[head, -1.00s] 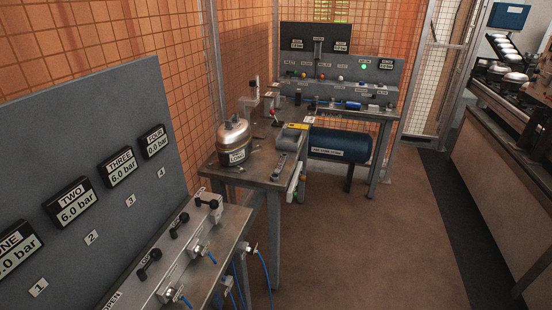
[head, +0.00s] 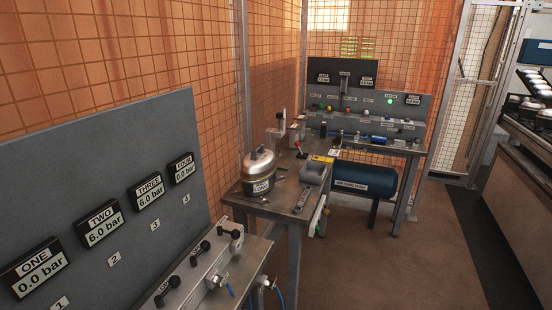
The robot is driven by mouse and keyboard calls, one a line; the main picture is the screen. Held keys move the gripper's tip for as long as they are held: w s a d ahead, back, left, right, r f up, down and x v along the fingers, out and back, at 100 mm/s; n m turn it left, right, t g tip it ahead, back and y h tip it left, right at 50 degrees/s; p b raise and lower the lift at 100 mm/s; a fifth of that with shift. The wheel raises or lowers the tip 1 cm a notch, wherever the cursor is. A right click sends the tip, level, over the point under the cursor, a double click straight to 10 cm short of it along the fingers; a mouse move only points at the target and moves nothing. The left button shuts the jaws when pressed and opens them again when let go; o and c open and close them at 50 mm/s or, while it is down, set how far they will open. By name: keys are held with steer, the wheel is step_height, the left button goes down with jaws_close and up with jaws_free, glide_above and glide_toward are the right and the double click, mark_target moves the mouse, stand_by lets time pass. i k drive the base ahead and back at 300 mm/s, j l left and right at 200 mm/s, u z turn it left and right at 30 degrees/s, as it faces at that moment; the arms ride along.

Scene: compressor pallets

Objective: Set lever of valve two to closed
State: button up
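A grey panel (head: 150,125) at the left carries displays ONE (head: 35,268) at 0.0 bar, TWO (head: 100,222) at 6.0 bar, THREE (head: 148,192) at 6.0 bar and FOUR (head: 182,168) at 0.0 bar. Number plate 2 (head: 114,258) sits below display TWO. A metal valve rail in front of the panel shows a near black lever (head: 172,288), a middle black lever (head: 200,250) and a far black lever (head: 231,233). I cannot tell for sure which belongs to valve two. The rail's near end is cut off. My gripper is not in view.
A workbench (head: 270,204) with a metal pot (head: 259,165) stands beyond the rail. Behind it are a blue tank (head: 363,180) and a second panel bench (head: 415,108). Orange mesh fencing (head: 205,45) runs behind the panels. Brown floor (head: 400,265) lies clear at the right.

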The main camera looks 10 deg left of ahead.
mark_target(174, 282)
steer(key=u, duration=1.25)
steer(key=l+z, duration=0.5)
